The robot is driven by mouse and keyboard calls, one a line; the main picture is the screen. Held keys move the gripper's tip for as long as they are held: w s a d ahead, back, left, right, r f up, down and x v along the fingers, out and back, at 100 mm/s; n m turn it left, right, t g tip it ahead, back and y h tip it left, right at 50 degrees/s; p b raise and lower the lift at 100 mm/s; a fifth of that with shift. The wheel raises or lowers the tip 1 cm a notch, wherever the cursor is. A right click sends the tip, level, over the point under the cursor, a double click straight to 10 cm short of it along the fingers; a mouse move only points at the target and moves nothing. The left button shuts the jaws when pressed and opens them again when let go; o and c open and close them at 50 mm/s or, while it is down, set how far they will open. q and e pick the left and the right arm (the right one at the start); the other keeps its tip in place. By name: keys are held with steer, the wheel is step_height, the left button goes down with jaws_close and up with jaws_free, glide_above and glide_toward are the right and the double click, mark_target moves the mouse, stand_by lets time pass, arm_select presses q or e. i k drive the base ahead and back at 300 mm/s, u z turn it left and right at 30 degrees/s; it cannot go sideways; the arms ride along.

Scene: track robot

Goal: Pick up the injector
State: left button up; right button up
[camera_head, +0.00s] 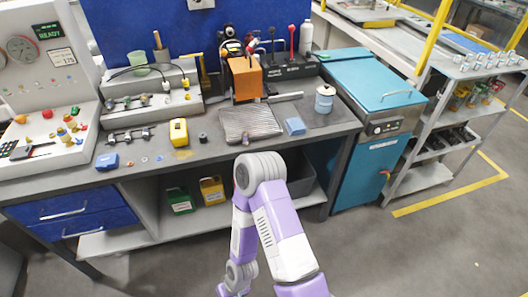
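I cannot tell for sure which item is the injector. A small dark metallic part (131,135) lies on the workbench (215,147) at the left, in front of a grey stepped stand. Similar small metal parts (126,103) sit on the stand (160,106). One purple and white arm of mine rises in the lower middle, bends at a grey joint and goes back down in front of the bench. Its gripper is out of the frame. My other arm is not seen, nor is its gripper.
A control panel (40,90) stands at the left. A teal cabinet (368,168) and a metal shelf (433,135) are at right. Floor is clear at lower right.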

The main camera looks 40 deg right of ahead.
mark_target(245, 137)
steer(key=z, duration=1.4)
steer(key=i, duration=0.1)
steer(key=u, duration=0.5)
